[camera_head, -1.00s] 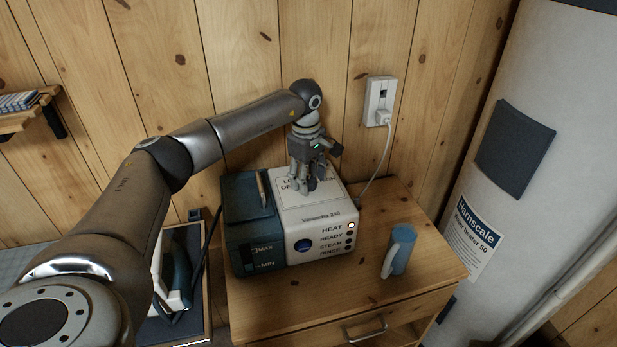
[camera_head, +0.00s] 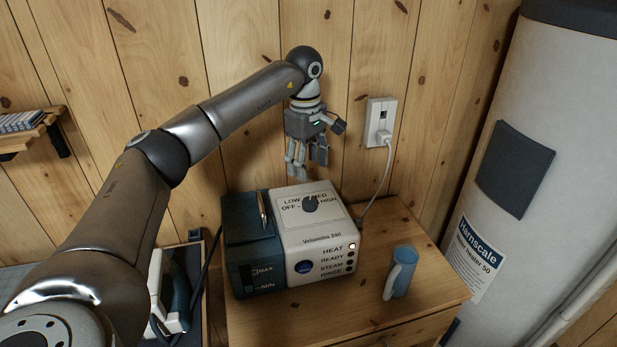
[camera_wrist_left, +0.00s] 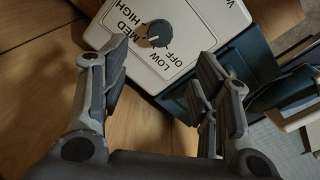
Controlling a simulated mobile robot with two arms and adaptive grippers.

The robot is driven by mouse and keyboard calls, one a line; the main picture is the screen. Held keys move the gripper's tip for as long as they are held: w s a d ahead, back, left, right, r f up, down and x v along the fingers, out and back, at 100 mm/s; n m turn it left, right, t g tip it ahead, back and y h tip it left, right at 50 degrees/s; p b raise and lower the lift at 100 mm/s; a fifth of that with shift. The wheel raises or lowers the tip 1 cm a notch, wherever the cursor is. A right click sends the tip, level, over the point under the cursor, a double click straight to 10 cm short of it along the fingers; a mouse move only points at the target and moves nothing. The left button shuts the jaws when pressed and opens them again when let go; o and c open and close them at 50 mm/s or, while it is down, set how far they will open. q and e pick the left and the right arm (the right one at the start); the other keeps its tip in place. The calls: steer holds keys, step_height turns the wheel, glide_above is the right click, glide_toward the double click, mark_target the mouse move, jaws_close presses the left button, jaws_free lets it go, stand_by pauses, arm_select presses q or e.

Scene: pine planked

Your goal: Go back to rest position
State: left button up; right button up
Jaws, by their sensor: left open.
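My left gripper (camera_head: 306,172) hangs fingers-down above the back of the steam station (camera_head: 318,240), apart from it. Its jaws are open and empty, and its open fingers (camera_wrist_left: 160,95) also show in the left wrist view. The white and dark-blue station stands on the wooden cabinet. Its top has a dark round dial (camera_head: 310,203) marked OFF, LOW, MED and HIGH; the dial also shows in the left wrist view (camera_wrist_left: 160,33), below the fingers. On the front, the light beside HEAT (camera_head: 352,247) is lit. My right gripper is not in view.
A blue mug (camera_head: 402,275) stands on the wooden cabinet (camera_head: 430,290) right of the station. A plugged cord runs from the wall outlet (camera_head: 381,120). A white water heater (camera_head: 540,130) stands at right. An iron (camera_head: 172,290) is at lower left, and a small shelf (camera_head: 30,135) is on the left wall.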

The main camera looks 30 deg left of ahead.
arm_select(q)
steer(key=shift+r, duration=0.45)
steer(key=shift+f, duration=0.1)
